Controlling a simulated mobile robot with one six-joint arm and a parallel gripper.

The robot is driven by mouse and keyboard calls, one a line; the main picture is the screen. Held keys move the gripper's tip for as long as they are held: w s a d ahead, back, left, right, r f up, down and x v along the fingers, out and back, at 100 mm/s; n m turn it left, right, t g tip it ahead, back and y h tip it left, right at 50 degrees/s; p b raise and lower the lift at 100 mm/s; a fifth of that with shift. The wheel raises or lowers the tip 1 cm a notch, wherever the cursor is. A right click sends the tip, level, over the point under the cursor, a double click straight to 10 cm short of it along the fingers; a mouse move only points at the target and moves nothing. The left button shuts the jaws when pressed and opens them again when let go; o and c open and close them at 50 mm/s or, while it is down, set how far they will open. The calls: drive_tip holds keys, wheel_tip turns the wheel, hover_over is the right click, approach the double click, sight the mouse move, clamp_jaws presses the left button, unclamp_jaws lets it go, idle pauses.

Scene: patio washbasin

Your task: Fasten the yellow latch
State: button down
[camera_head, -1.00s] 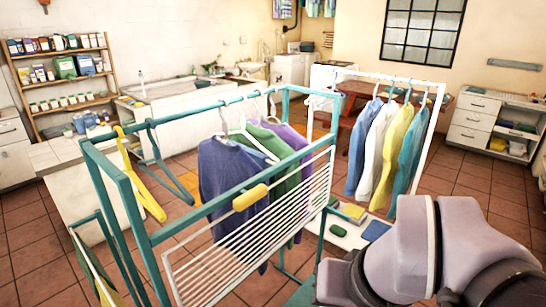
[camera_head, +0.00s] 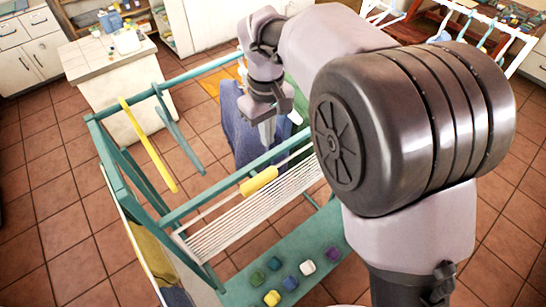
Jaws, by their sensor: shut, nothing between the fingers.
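A short yellow piece (camera_head: 259,181), which looks like the yellow latch, sits on the front teal bar at the top edge of a white slatted panel (camera_head: 255,210). The panel slopes down from the teal rack (camera_head: 185,207). I cannot tell from here whether the latch is fastened. My gripper (camera_head: 268,138) is above the rack, beyond the front bar and slightly right of the latch. It points down, is shut and empty, and is apart from the latch. My arm hides the right part of the rack.
A yellow hanger (camera_head: 147,145) and a teal hanger (camera_head: 180,137) hang at the rack's left. A blue garment (camera_head: 238,132) hangs close behind my gripper. Several coloured blocks lie on the teal lower shelf (camera_head: 240,290). Tiled floor is clear at left.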

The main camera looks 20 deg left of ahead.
sight(269, 173)
wheel_tip(269, 173, down, 14)
drive_tip(key=shift+w, duration=0.15)
idle(0.3)
